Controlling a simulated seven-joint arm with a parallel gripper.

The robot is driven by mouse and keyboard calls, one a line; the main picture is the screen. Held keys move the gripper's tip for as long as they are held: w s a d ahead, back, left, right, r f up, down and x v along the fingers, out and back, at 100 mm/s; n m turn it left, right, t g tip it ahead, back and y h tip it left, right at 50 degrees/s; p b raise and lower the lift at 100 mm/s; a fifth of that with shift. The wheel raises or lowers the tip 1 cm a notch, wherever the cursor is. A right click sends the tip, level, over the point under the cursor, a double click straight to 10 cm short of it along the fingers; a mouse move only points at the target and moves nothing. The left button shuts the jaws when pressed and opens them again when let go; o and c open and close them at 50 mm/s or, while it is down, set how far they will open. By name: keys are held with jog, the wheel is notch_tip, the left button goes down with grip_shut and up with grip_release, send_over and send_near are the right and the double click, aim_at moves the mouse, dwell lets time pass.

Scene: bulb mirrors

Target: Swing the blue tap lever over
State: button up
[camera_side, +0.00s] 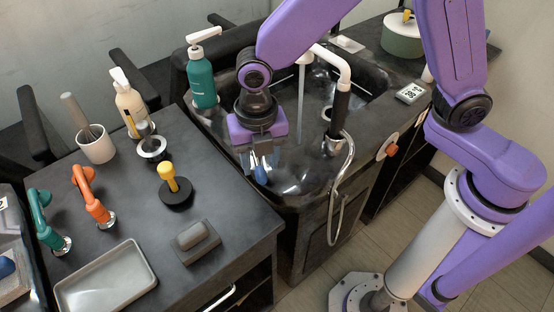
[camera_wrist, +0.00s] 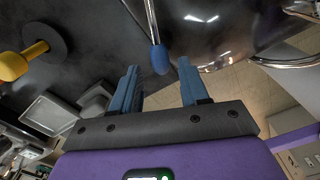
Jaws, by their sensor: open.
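The blue tap lever, a rounded blue knob (camera_side: 261,175) on a thin metal rod, shows at the near left part of the dark basin. In the wrist view the knob (camera_wrist: 160,60) lies between and slightly beyond my fingertips, with the rod running up from it. My gripper (camera_side: 259,162) points down over the knob, its two blue-grey fingers apart on either side. The wrist view shows my gripper (camera_wrist: 158,68) open with nothing clamped. I cannot tell whether either finger touches the knob. My fingers partly hide the rod in the side view.
The dark basin (camera_side: 375,82) has a white-topped spout (camera_side: 335,62). A teal pump bottle (camera_side: 201,78) stands at its back left. A yellow-handled black tool (camera_side: 174,190), a grey block (camera_side: 194,236) and a tray (camera_side: 105,280) are on the left counter. A hose loop (camera_side: 347,165) hangs right.

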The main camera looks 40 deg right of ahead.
aim_at(257, 162)
jog(key=shift+f, duration=1.15)
jog(key=shift+f, duration=0.3)
jog(key=c, duration=0.8)
